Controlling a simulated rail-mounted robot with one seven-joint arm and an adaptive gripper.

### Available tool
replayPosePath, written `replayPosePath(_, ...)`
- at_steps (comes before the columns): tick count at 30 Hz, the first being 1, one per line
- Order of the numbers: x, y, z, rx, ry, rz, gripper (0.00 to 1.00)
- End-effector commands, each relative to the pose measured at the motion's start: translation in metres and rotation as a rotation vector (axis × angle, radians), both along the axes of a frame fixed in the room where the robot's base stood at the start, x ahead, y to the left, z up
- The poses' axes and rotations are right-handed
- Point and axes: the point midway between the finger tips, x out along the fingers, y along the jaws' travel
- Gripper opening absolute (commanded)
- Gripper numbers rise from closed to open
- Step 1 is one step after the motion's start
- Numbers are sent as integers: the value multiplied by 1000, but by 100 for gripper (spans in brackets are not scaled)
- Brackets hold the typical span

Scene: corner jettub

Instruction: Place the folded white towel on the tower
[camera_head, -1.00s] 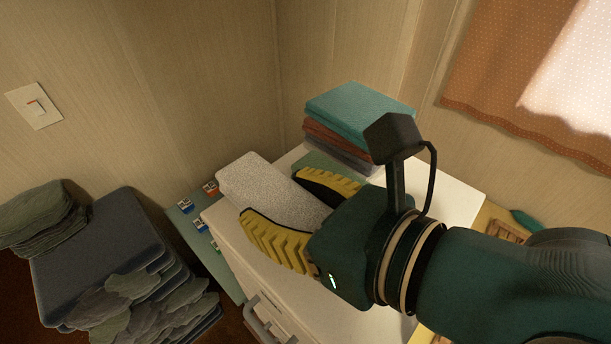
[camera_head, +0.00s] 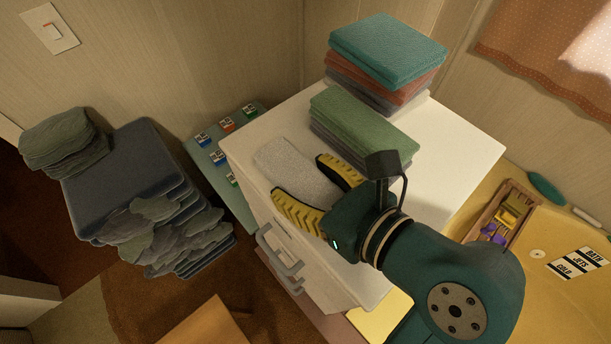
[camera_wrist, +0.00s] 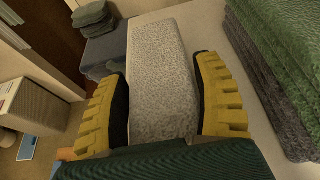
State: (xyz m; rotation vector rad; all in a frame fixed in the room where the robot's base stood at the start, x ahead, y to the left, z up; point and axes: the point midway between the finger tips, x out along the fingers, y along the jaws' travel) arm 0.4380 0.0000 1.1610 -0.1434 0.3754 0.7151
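The folded white towel (camera_head: 297,172), speckled pale grey, lies between the yellow fingers of my gripper (camera_head: 306,184). In the wrist view the towel (camera_wrist: 160,75) runs lengthwise between the black pads, with a finger close against each long side. My gripper (camera_wrist: 163,105) appears shut on it. The towel is low over the left part of the white cabinet's top (camera_head: 450,150), which seems to be the tower. Whether its underside rests on the top cannot be told. Its near end is hidden by my gripper in the head view.
A green and grey towel stack (camera_head: 362,122) stands just right of the towel. A teal, red and grey stack (camera_head: 388,55) is behind it. Blue trays with grey cloths (camera_head: 125,180) are at left. A yellow tub (camera_head: 560,235) is at right. The cabinet's right side is clear.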

Motion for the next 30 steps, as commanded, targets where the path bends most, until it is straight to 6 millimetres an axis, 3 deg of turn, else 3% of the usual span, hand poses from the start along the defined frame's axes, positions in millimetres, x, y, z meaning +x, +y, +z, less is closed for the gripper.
replayPosePath(3, 0, 0, 0, 1, 1, 0, 87)
replayPosePath(14, -1, -2, 6, 0, 0, -1, 87)
replayPosePath(24, -56, -52, 32, -4, -3, -7, 87)
replayPosePath(30, -79, -71, 47, -2, -2, -3, 87)
